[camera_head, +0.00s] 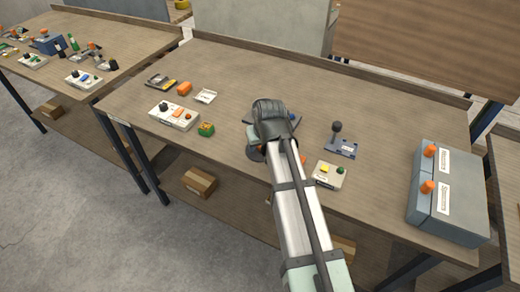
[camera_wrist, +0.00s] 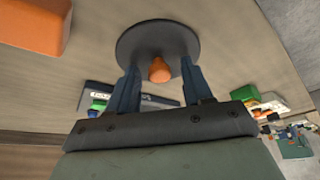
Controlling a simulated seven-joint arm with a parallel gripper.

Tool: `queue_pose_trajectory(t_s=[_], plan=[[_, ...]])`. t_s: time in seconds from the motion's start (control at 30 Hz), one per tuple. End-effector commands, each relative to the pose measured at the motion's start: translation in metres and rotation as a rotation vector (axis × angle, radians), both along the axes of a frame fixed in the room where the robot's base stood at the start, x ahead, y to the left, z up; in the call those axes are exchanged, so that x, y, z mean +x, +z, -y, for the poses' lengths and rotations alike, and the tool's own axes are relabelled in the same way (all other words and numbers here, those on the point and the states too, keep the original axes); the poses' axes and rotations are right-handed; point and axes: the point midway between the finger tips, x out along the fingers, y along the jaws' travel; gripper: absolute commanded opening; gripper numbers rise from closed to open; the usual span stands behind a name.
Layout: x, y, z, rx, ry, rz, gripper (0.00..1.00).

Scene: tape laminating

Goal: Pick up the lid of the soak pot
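A dark round lid (camera_wrist: 158,38) with an orange knob (camera_wrist: 159,71) shows in the wrist view. My gripper (camera_wrist: 158,78) is open, with one finger on each side of the knob and a small gap on both sides. In the head view my wrist (camera_head: 270,110) is over the middle of the table and hides the fingers and knob. A dark round edge (camera_head: 254,154) shows just below it. I cannot tell whether the lid rests on a pot; anything beneath it is hidden.
A grey box (camera_head: 455,190) with orange knobs stands at the table's right. A joystick panel (camera_head: 340,143) and a button box (camera_head: 326,175) are right of my arm.

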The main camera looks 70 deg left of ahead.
Motion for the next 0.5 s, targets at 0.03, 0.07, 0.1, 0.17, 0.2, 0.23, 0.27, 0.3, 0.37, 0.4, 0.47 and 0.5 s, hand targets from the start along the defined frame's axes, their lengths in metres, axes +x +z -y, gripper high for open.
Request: queue_pose_trajectory(t_s=[0.03, 0.07, 0.1, 0.17, 0.2, 0.23, 0.27, 0.3, 0.37, 0.4, 0.47, 0.5], plan=[[0.0, 0.0001, 0.0, 0.0, 0.0, 0.0, 0.45], [0.0, 0.0001, 0.0001, 0.0, 0.0, 0.0, 0.42], [0.0, 0.0002, 0.0001, 0.0, 0.0, 0.0, 0.38], [0.0, 0.0002, 0.0001, 0.0, 0.0, 0.0, 0.33], [0.0, 0.0002, 0.0001, 0.0, 0.0, 0.0, 0.29], [0.0, 0.0002, 0.0001, 0.0, 0.0, 0.0, 0.26], [0.0, 0.0001, 0.0002, 0.0, 0.0, 0.0, 0.23], [0.0, 0.0001, 0.0002, 0.0, 0.0, 0.0, 0.19], [0.0, 0.0002, 0.0002, 0.0, 0.0, 0.0, 0.14], [0.0, 0.0002, 0.0002, 0.0, 0.0, 0.0, 0.1], [0.0, 0.0002, 0.0002, 0.0, 0.0, 0.0, 0.04], [0.0, 0.0003, 0.0001, 0.0, 0.0, 0.0, 0.0]])
